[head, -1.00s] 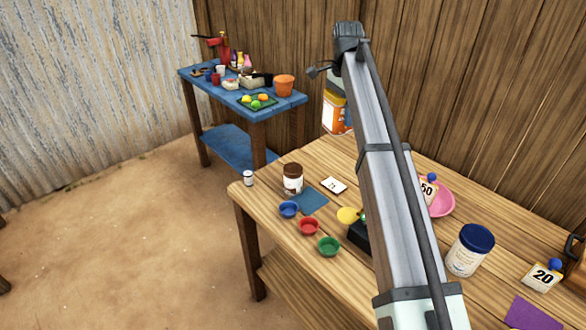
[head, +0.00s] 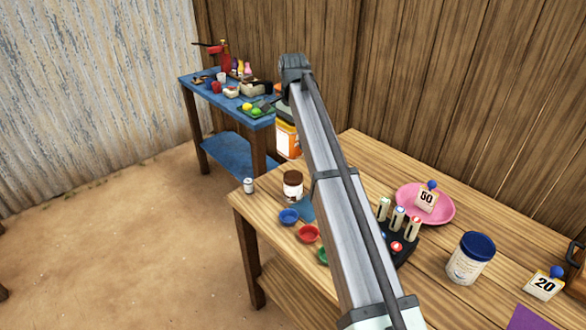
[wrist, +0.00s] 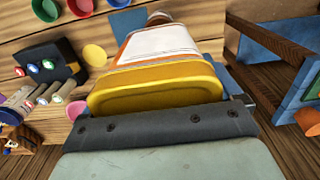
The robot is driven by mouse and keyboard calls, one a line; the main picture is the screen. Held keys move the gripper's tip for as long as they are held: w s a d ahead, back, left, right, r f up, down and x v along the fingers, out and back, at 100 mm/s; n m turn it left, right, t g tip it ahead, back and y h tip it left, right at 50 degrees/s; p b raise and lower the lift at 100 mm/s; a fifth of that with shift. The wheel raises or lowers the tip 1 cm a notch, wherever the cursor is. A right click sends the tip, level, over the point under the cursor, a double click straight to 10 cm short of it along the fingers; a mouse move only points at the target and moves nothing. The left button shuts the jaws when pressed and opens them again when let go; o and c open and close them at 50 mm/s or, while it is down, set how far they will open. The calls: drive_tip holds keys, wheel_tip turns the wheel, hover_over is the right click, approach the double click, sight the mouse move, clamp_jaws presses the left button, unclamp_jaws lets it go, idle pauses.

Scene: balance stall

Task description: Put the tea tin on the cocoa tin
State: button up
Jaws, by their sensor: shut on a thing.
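The tea tin looks to be the orange and white tin (head: 288,140) held in the air beyond the table's far left part. In the wrist view the tin (wrist: 160,75) fills the middle, its yellow end towards the camera. My gripper (wrist: 165,128) is shut on it; in the head view my arm hides the fingers. The cocoa tin looks to be the brown-lidded tin with a pale label (head: 293,187), upright near the table's left end. In the wrist view a brown top (wrist: 158,18) shows just past the held tin, mostly hidden by it.
Beside the brown-lidded tin are a small can (head: 248,186), a blue cup (head: 289,216) and a red cup (head: 308,234). A black stand (head: 403,247), pink plate (head: 445,209) and blue-lidded tin (head: 470,259) stand further right. A blue table (head: 189,83) stands behind.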

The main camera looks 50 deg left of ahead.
wheel_tip(320, 180, down, 9)
drive_tip(key=shift+f, duration=0.1)
idle(0.4)
drive_tip(key=shift+f, duration=0.15)
drive_tip(key=o, duration=0.9)
wheel_tip(320, 180, up, 12)
drive_tip(key=shift+r, duration=0.15)
